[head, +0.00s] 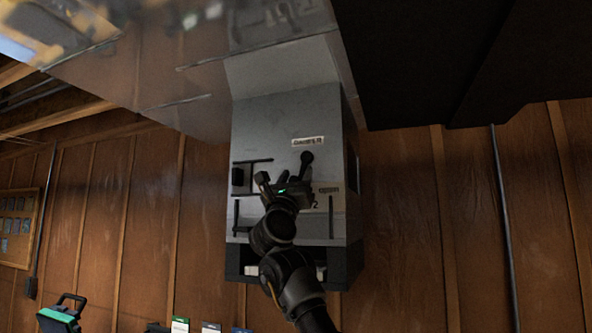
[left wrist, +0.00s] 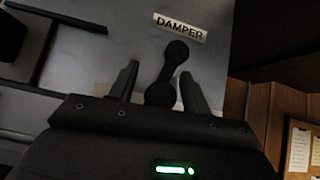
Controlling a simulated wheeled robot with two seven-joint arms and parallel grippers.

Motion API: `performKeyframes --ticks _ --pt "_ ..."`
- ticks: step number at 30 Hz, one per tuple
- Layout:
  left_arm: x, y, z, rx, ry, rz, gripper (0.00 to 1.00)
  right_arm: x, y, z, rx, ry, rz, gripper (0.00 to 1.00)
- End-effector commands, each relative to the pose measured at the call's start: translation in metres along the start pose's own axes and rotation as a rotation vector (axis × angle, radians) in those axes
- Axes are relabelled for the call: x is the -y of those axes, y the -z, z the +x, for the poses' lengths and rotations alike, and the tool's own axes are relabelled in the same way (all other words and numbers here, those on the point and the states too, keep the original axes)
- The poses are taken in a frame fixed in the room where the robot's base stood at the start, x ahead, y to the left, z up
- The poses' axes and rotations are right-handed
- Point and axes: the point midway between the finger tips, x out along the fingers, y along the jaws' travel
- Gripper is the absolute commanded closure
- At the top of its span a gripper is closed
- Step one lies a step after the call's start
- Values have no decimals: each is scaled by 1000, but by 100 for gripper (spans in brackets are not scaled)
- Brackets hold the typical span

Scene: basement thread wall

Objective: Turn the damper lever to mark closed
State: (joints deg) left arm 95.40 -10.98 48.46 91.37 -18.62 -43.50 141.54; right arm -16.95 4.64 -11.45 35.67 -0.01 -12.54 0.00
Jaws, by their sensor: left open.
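The black damper lever (head: 306,158) is on the grey box front, below a white DAMPER label (head: 308,141). It points up and slightly right, and the gripper partly hides its lower part. My left gripper (head: 284,183) is in front of the box at the lever. In the left wrist view the lever (left wrist: 170,72), with its round knob at the upper end, shows between the two open fingers of the gripper (left wrist: 158,80), with gaps on both sides. A small label (head: 328,190) right of the gripper is too small to read. No mark reading closed is legible. My right gripper is not in view.
The grey box (head: 275,115) hangs under a shiny metal duct (head: 190,80), with black bars and a small black block (head: 238,177) on its front. A dark mass (head: 420,60) fills the upper right. Wood-panelled wall (head: 400,220) stands behind. A green-and-black object (head: 60,315) is at lower left.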

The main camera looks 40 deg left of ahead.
Motion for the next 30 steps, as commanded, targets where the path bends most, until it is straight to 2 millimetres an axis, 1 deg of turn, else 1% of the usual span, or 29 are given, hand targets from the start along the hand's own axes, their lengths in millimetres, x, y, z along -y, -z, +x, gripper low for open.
performKeyframes --ticks 1,3,7,18,30 --pt "0 1 1 -1 0 0 52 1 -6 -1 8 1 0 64" --pt "0 1 0 -1 0 0 52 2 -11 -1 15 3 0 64" --pt "0 1 0 0 0 0 52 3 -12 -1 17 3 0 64" --pt "0 0 0 1 -1 0 100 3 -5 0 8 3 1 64" --pt "-2 -2 0 5 -4 1 100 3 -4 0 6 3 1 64"
